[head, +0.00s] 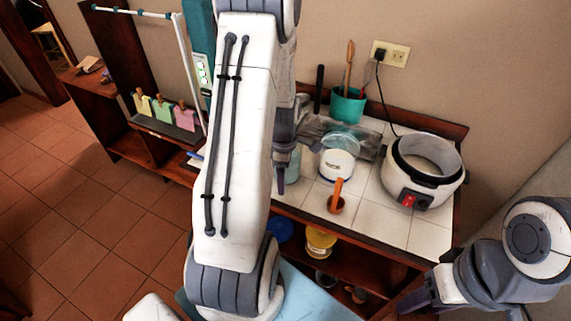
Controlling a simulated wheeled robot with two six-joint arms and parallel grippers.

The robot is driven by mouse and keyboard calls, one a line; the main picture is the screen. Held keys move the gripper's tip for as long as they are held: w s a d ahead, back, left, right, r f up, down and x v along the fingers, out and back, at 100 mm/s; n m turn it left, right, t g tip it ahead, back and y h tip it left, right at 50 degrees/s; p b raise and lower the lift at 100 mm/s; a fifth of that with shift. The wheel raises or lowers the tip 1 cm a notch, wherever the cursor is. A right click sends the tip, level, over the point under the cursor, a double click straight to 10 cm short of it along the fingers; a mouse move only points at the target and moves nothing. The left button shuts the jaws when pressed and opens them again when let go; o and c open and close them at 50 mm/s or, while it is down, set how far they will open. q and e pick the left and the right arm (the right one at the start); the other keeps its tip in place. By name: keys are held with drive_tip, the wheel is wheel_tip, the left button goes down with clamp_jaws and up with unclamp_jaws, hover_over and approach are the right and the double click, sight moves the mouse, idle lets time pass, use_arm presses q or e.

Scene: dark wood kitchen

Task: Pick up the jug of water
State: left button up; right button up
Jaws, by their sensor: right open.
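A pale teal, see-through vessel (293,164), which may be the jug of water, stands on the white-tiled counter (390,222). It is mostly hidden behind my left arm. A dark finger of my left gripper (280,178) shows in front of it or beside it; I cannot tell whether they touch. My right gripper (418,299) is open at the lower right, in front of the counter's front edge and well away from the vessel. Nothing shows between its fingers.
A yellow tin (320,243) sits on the shelf below. Tiled floor at left is clear.

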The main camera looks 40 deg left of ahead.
use_arm(q)
drive_tip(key=shift+f, duration=0.95)
drive_tip(key=shift+c, duration=0.3)
clamp_jaws()
drive_tip(key=shift+r, duration=0.2)
